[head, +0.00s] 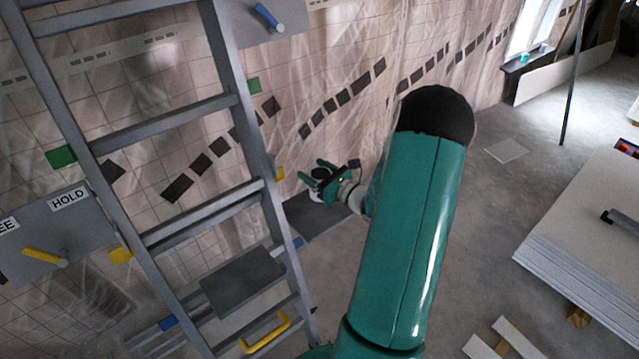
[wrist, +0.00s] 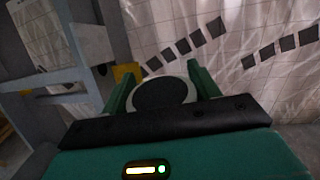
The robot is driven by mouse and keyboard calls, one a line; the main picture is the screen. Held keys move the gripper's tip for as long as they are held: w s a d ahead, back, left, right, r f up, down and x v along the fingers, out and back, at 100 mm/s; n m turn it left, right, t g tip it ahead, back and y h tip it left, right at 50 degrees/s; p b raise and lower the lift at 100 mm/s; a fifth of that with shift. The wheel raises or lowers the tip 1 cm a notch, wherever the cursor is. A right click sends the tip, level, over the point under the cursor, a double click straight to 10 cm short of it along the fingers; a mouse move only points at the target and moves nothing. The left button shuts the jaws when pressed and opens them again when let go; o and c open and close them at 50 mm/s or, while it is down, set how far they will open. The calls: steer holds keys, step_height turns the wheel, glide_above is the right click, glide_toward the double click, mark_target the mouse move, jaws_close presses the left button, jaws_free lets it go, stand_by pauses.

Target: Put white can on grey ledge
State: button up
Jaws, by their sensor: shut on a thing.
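My gripper (head: 314,171) is shut on the white can (head: 316,195), which has a dark round top. In the wrist view the can (wrist: 163,94) sits between the two green fingers of my gripper (wrist: 158,76), and its lower side is hidden. A flat dark grey ledge (head: 318,222) lies below the can in the head view, just right of the ladder. The can appears apart from it, but the height between them is hard to tell. A second grey plate (head: 243,281) shows at the ladder's lower rungs.
A grey ladder (head: 240,115) stands close left of my gripper. Grey panels with a yellow handle (head: 45,257) and a blue handle (head: 268,17) are on the tiled wall. A stack of boards (head: 590,240) lies at right. The floor between is mostly clear.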

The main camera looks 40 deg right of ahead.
steer(key=shift+w+d+f, duration=0.35)
steer(key=shift+d+f, duration=0.2)
steer(key=shift+f, duration=0.75)
steer(key=shift+w+d+f, duration=0.35)
steer(key=shift+d+f, duration=0.2)
steer(key=shift+f, duration=0.75)
steer(key=shift+w+d+f, duration=0.35)
steer(key=shift+d+f, duration=0.2)
steer(key=shift+f, duration=0.75)
steer(key=shift+f, duration=0.15)
steer(key=o, duration=1.1)
steer(key=shift+o, duration=0.2)
